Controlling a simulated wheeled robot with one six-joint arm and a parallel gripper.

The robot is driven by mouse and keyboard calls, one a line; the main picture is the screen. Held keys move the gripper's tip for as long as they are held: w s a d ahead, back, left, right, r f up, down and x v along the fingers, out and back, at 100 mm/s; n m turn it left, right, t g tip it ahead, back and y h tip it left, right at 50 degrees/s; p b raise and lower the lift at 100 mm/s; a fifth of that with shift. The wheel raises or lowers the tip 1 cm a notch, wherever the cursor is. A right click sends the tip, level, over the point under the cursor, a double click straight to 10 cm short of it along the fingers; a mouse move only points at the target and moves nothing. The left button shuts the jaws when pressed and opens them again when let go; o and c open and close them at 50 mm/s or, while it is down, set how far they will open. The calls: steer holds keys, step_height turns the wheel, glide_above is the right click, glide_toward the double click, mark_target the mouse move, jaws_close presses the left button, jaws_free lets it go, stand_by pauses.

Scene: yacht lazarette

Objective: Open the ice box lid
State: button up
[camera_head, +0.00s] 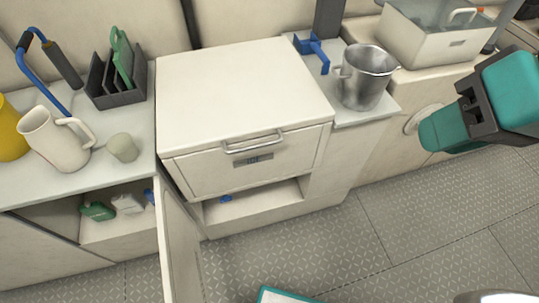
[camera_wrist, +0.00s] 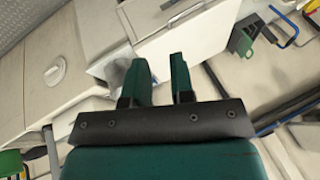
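The ice box (camera_head: 246,172) is a cream cabinet in the middle of the head view with an "ICE" label on its front. Its lid (camera_head: 235,92) lies flat and closed. A metal bar handle (camera_head: 255,142) runs along the lid's front edge. In the wrist view the lid (camera_wrist: 190,40) and handle (camera_wrist: 186,13) show tilted, beyond the fingers. My gripper (camera_wrist: 159,62) has two green fingers standing apart with nothing between them, away from the handle. In the head view my teal arm is at the right, clear of the ice box; the fingertips are not clearly seen there.
A steel pot (camera_head: 366,78) and blue tool (camera_head: 313,50) stand right of the lid. A white jug (camera_head: 55,138), cup (camera_head: 123,147) and dark rack (camera_head: 118,84) stand on the left counter. An open cabinet door (camera_head: 178,240) juts out at lower left. Floor ahead is mostly clear.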

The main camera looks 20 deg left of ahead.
steer(key=w+a+f+m+t+y+b, duration=0.2)
steer(key=a+f+m+b, duration=0.1)
steer(key=f+b, duration=0.6)
steer(key=w+a+f+m+t+y+b, duration=0.1)
steer(key=w+a+f+m+t+b, duration=0.2)
steer(key=f+b, duration=0.55)
steer(key=m+t+y+b, duration=0.2)
steer(key=m+y+b, duration=0.35)
steer(key=b, duration=0.85)
glide_toward(258, 146)
steer(key=shift+m+h, duration=0.25)
steer(key=shift+m, duration=0.2)
steer(key=p+x, duration=1)
steer(key=p, duration=0.7)
steer(key=shift+w+a+f+p, duration=0.1)
steer(key=shift+w+p, duration=0.05)
steer(key=shift+p, duration=0.2)
steer(key=shift+c, duration=0.3)
jaws_close()
